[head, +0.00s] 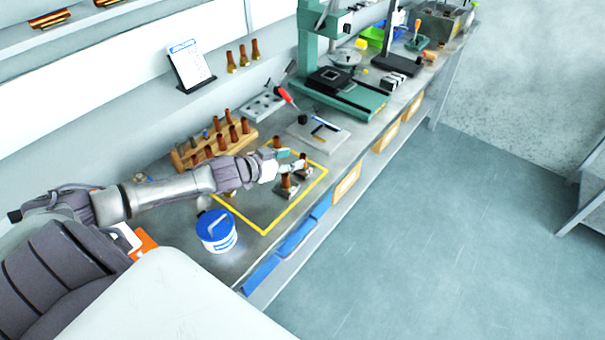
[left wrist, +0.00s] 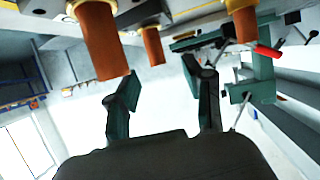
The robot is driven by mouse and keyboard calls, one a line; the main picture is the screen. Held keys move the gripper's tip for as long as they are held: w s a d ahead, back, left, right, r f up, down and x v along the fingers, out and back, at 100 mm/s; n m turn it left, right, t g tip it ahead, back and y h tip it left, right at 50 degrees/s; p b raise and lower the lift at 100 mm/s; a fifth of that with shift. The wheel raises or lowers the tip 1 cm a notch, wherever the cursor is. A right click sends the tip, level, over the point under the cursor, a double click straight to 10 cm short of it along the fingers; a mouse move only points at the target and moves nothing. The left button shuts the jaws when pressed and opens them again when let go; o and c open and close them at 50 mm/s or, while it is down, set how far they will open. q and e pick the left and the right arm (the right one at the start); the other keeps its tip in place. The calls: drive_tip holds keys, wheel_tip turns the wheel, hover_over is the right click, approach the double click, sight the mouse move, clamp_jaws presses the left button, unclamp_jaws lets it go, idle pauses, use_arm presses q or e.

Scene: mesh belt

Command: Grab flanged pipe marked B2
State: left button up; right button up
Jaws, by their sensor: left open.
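Several copper-brown flanged pipes stand inside the yellow outline on the bench: one nearest the front (head: 286,182), one to its right (head: 304,160) and one behind (head: 278,143). No B2 marking is readable, so I cannot tell which pipe is B2. My left gripper (head: 287,159) is among these pipes. In the left wrist view its teal fingers (left wrist: 162,84) are spread with nothing between them. That view shows a large pipe (left wrist: 99,45), a second pipe (left wrist: 153,46) and a third (left wrist: 245,23), all appearing upside down. My right gripper is not in view.
A wooden rack (head: 213,146) with several pipes stands behind my left arm. A white tub with a blue lid (head: 217,230) is near the front edge. A grey plate with tools (head: 318,133) and a green press (head: 345,95) stand beyond. The floor (head: 450,230) is clear.

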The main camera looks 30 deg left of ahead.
sight(302, 156)
use_arm(q)
drive_tip(key=shift+b+x, duration=0.95)
drive_tip(key=shift+b, duration=0.1)
drive_tip(key=b+x, duration=0.1)
drive_tip(key=x, duration=0.2)
drive_tip(key=shift+w+d+b, duration=0.1)
drive_tip(key=shift+w+b, duration=0.1)
drive_tip(key=shift+b, duration=0.1)
drive_tip(key=shift+d, duration=0.1)
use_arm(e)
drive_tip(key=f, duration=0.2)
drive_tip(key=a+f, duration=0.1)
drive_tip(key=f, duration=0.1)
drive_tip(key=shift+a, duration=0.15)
use_arm(q)
drive_tip(key=shift+s, duration=0.1)
clamp_jaws()
